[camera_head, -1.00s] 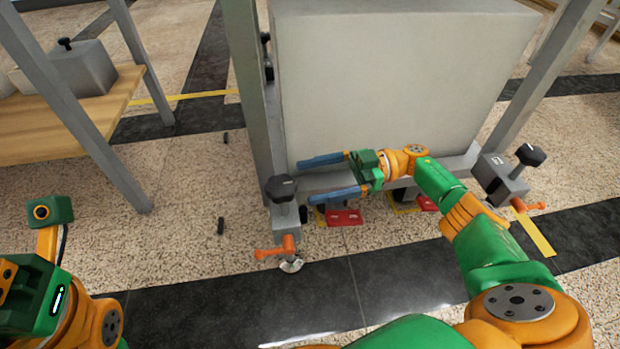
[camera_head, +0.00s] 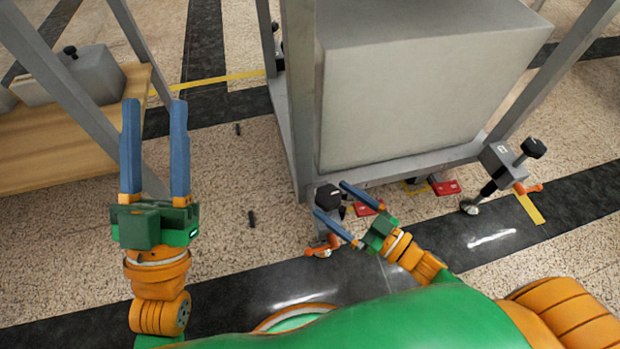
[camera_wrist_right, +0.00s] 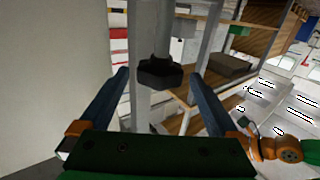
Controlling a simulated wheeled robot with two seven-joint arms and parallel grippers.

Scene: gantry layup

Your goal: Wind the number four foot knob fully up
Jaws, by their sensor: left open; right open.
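A dark foot knob (camera_head: 329,197) stands at the gantry's near left corner, above an orange lever (camera_head: 322,246). My right gripper (camera_head: 329,199) is open with its blue fingers on either side of this knob. In the right wrist view the knob (camera_wrist_right: 160,73) sits between the fingertips, with a gap on each side. Another dark knob (camera_head: 533,147) is on the near right corner foot, whose pad (camera_head: 469,207) shows below. The marks on the feet are too small to read, so I cannot tell which is number four. My left gripper (camera_head: 155,103) is open and empty, away from the gantry.
The gantry carries a large grey block (camera_head: 400,95). Red pedals (camera_head: 446,188) lie under its near edge. A wooden shelf (camera_head: 40,160) with grey boxes stands at the left. Small dark pieces (camera_head: 251,218) lie on the open floor between.

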